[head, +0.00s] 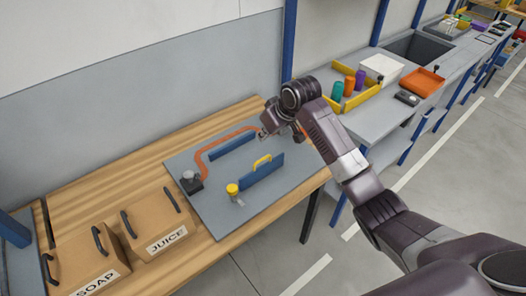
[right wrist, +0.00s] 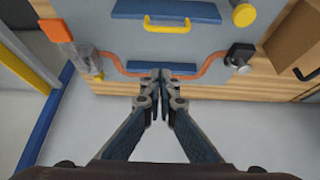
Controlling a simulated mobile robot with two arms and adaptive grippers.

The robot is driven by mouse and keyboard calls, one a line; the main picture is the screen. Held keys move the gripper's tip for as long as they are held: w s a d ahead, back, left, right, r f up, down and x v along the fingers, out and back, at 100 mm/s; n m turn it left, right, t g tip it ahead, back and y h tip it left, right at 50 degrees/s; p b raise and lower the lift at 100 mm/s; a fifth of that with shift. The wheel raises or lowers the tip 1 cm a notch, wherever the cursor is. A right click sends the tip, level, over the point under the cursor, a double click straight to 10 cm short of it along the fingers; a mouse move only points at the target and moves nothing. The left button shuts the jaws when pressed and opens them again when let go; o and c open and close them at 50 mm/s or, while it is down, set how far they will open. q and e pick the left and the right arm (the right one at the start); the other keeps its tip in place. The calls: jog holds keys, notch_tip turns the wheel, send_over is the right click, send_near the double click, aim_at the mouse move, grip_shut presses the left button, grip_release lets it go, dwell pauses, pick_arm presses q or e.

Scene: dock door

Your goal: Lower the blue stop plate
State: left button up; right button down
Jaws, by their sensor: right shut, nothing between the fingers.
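The blue stop plate (head: 262,170) stands upright on the grey panel (head: 215,210), with a yellow handle (head: 262,161) on its upper edge. In the right wrist view the blue plate (right wrist: 190,11) is at the top, its yellow handle (right wrist: 167,28) towards me. A second, lower blue strip (head: 232,143) lies behind it; it also shows in the right wrist view (right wrist: 180,67). My right gripper (head: 264,133) is shut and empty near the panel's back right, apart from the yellow handle. In the right wrist view its fingertips (right wrist: 160,76) are by the blue strip. My left gripper is out of view.
An orange line (head: 204,160) runs around the strip from a dark-knobbed block (head: 190,180). A yellow-capped post (head: 232,189) stands in front of the plate. An orange-topped clear part (right wrist: 82,55) is beside the gripper. Soap (head: 85,262) and juice (head: 155,222) boxes stand left.

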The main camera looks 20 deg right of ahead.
aim_at(262, 168)
notch_tip(262, 168, down, 8)
jog(key=p, duration=0.4)
dwell(0.3)
jog(key=shift+w+a+f, duration=0.15)
jog(key=shift+w, duration=0.05)
